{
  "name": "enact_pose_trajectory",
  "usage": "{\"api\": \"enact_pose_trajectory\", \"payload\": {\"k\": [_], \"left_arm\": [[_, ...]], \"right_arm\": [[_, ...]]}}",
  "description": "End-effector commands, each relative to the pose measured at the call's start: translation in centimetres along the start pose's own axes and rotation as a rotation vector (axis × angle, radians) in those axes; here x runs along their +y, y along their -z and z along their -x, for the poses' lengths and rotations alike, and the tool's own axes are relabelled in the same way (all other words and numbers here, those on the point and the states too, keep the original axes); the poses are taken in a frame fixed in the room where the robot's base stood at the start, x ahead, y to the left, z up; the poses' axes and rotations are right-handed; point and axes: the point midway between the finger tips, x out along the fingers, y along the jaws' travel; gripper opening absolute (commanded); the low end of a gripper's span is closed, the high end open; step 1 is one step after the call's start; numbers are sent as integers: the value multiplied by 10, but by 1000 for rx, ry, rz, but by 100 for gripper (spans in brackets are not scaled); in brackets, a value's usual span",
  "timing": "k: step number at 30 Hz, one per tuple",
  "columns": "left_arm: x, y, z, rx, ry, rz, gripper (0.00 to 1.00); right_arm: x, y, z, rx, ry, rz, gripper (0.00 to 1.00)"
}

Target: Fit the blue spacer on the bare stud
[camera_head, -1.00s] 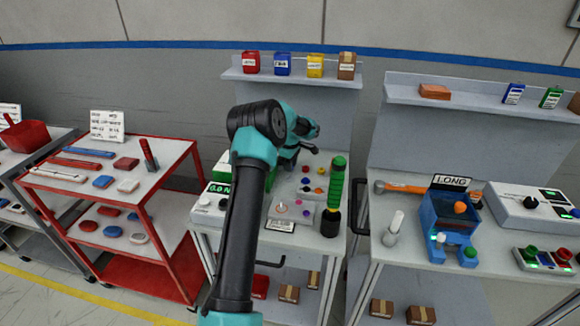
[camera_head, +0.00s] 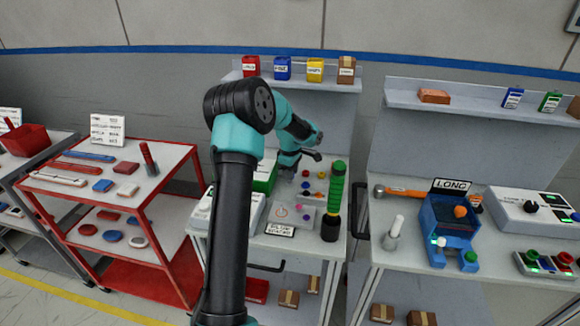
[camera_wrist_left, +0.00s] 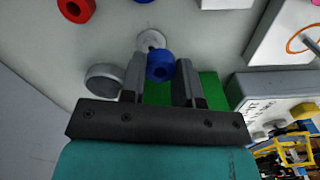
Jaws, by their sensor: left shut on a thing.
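In the head view my left gripper (camera_head: 287,172) is over the back left of the middle bench (camera_head: 258,250). The spacer is too small to make out there. My right gripper is not in view.
A red ring (camera_wrist_left: 76,10), a grey disc (camera_wrist_left: 104,78) and a green block (camera_wrist_left: 210,88) are close to the fingers. A green tower on a black base (camera_head: 333,200) stands at the bench's right. A white box with an orange ring (camera_wrist_left: 295,35) lies right.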

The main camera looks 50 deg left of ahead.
Motion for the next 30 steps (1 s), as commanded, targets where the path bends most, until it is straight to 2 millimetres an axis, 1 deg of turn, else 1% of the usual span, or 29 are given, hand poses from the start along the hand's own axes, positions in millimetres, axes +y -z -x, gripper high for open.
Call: {"api": "enact_pose_trajectory", "payload": {"k": [1,6,12,18,30], "left_arm": [[-10,-5,2,0,1,-2,8],[-39,-20,5,0,1,-2,8],[-63,-33,7,0,1,0,8],[-72,-38,8,0,0,1,8],[-72,-38,8,0,0,1,8]], "right_arm": [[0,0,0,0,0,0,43],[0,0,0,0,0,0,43],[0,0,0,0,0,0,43],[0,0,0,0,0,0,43],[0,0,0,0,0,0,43]]}}
